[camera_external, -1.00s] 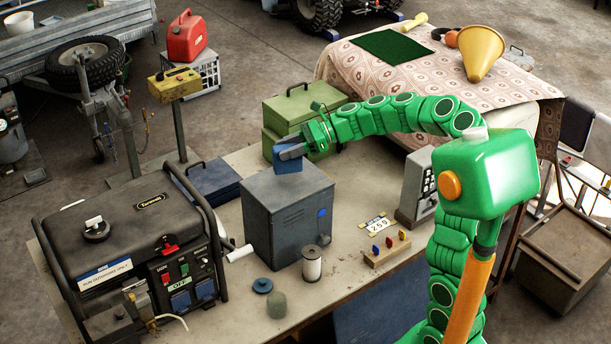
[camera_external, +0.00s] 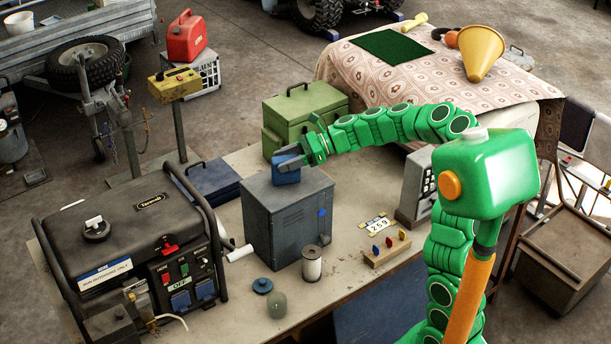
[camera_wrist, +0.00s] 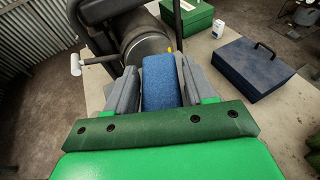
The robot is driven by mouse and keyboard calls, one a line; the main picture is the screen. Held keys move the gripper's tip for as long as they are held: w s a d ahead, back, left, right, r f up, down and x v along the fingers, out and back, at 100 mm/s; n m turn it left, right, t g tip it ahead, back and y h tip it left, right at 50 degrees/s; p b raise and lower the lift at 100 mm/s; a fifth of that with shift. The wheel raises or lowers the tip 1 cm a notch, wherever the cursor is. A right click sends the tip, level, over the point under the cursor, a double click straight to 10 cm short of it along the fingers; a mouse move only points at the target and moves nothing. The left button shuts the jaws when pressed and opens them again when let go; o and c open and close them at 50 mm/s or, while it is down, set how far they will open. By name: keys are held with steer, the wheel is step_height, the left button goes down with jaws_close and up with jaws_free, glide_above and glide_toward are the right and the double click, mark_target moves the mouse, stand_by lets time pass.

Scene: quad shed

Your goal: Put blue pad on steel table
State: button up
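The blue pad (camera_external: 286,172) is a small blue block between the fingers of my gripper (camera_external: 289,161), just over the top of the grey metal cabinet (camera_external: 288,198). I cannot tell whether it touches the cabinet. In the wrist view the pad (camera_wrist: 161,84) sits upright between the two grey fingers of my gripper (camera_wrist: 160,88), which close on its sides. The work table (camera_external: 348,205) has a worn, pale top with the cabinet on it. I cannot tell whether it is the steel table.
A generator (camera_external: 130,245) stands left of the cabinet, a blue case (camera_external: 212,180) behind it and green boxes (camera_external: 305,105) at the back. A spool (camera_external: 312,264) and a small peg rack (camera_external: 387,248) are in front. The pale top right of the cabinet is partly clear.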

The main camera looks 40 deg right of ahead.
steer(key=shift+o, duration=1.1)
steer(key=shift+r, duration=0.15)
steer(key=shift+d+r, duration=0.1)
steer(key=shift+d, duration=0.05)
steer(key=v, duration=1.1)
steer(key=shift+d, duration=0.25)
steer(key=shift+s+r, duration=0.1)
steer(key=shift+s, duration=0.05)
